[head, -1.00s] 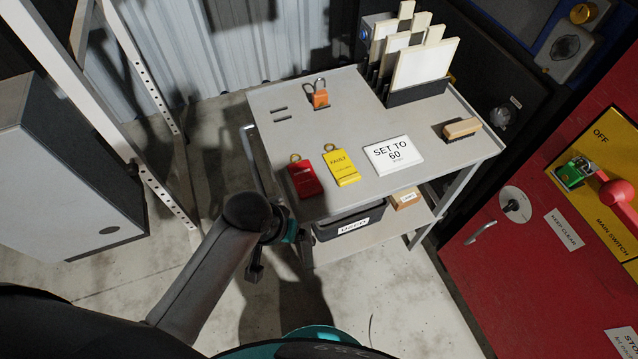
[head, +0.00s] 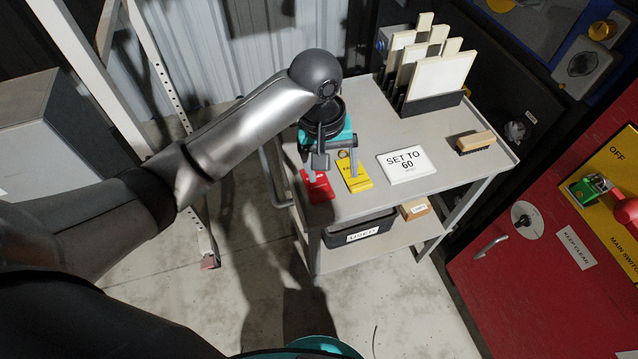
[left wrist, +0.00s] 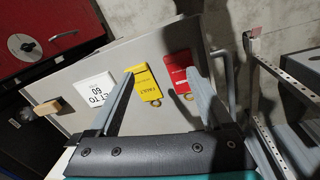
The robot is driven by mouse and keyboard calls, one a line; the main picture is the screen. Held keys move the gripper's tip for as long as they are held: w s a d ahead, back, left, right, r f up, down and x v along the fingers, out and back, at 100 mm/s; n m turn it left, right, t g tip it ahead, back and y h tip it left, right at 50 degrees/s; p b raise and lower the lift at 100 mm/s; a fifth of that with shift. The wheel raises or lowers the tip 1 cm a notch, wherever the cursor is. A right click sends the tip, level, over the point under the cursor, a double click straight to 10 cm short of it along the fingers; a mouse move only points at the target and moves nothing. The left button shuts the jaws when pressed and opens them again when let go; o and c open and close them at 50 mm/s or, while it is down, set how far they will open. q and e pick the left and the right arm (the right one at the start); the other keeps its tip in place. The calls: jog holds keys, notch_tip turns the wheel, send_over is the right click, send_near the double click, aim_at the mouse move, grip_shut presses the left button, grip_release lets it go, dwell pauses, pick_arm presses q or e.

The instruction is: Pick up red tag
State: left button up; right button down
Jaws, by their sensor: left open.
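The red tag (head: 320,187) lies flat on the grey cart top near its front left edge; its upper part is hidden by my gripper in the head view. In the left wrist view the red tag (left wrist: 178,66) shows its brass ring, beside the right finger. My left gripper (head: 332,172) is open and empty over the red tag and the yellow tag (head: 355,178). In the left wrist view both tags appear between the spread fingers, the yellow tag (left wrist: 147,82) nearer the left finger. I cannot tell how high the fingertips are. My right gripper is not in view.
On the grey cart (head: 400,203) are a white "SET TO 60" card (head: 406,164), a rack of pale panels (head: 437,80) and a wooden brush (head: 475,142). A dark bin (head: 360,232) stands below. A red cabinet (head: 540,235) is at right.

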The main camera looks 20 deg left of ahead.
pick_arm(q)
jog(key=w+a+r+n+y, duration=0.1)
jog(key=w+a+r+n, duration=0.2)
jog(key=a+r, duration=0.15)
jog(key=b, duration=0.3)
send_over(318, 184)
jog(key=shift+g, duration=0.3)
notch_tip(318, 184, down, 9)
jog(key=shift+f, duration=0.15)
notch_tip(318, 184, down, 5)
jog(key=shift+f+b, duration=0.1)
jog(key=shift+b, duration=1.05)
jog(key=c, duration=1.1)
